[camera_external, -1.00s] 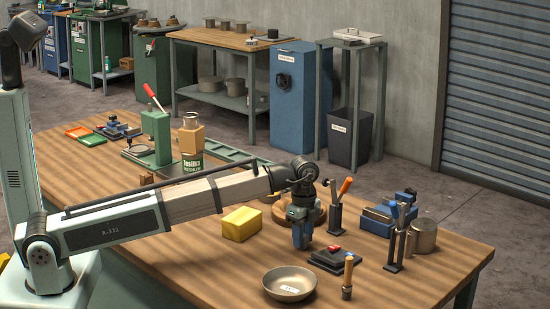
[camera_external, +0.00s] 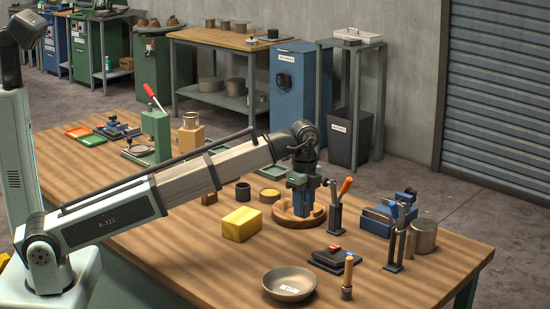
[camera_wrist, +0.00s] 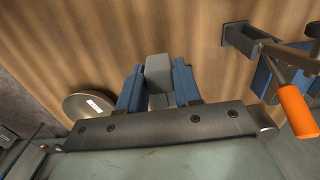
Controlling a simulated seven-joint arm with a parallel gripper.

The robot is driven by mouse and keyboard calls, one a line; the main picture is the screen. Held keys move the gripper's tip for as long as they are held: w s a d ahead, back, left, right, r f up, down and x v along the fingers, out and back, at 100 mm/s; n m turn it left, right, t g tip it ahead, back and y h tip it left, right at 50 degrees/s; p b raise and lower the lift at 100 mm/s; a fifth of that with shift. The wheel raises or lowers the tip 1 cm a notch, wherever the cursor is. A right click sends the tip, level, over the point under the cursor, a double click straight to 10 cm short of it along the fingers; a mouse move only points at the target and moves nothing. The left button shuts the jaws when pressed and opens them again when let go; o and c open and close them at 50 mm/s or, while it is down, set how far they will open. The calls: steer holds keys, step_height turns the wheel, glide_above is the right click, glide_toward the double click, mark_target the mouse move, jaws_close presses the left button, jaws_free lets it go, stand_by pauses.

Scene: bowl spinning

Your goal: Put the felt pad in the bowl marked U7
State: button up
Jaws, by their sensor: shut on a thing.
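A grey-tan bowl (camera_external: 289,283) with a white label stands at the front of the bench. Its marking is too small to read. A labelled bowl also shows at the left in the wrist view (camera_wrist: 88,107). My gripper (camera_external: 300,212) points down behind the bowl, over or in front of a round wooden dish. In the wrist view, its blue fingers (camera_wrist: 157,88) are shut on a small grey block, which looks like the felt pad (camera_wrist: 158,68). The pad is hidden in the outside view.
The round wooden dish (camera_external: 284,219) is close to my gripper. A yellow block (camera_external: 242,223) lies left. Bare bench lies between the yellow block and bowl.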

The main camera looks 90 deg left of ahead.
steer(key=w+d+m, duration=0.1)
steer(key=w+d, duration=0.1)
steer(key=d, duration=0.6)
step_height(320, 180, up, 3)
glide_above(290, 290)
steer(key=shift+s+a+n, duration=0.1)
steer(key=shift+n, duration=0.4)
steer(key=shift+f, duration=5.5)
steer(key=o, duration=1.1)
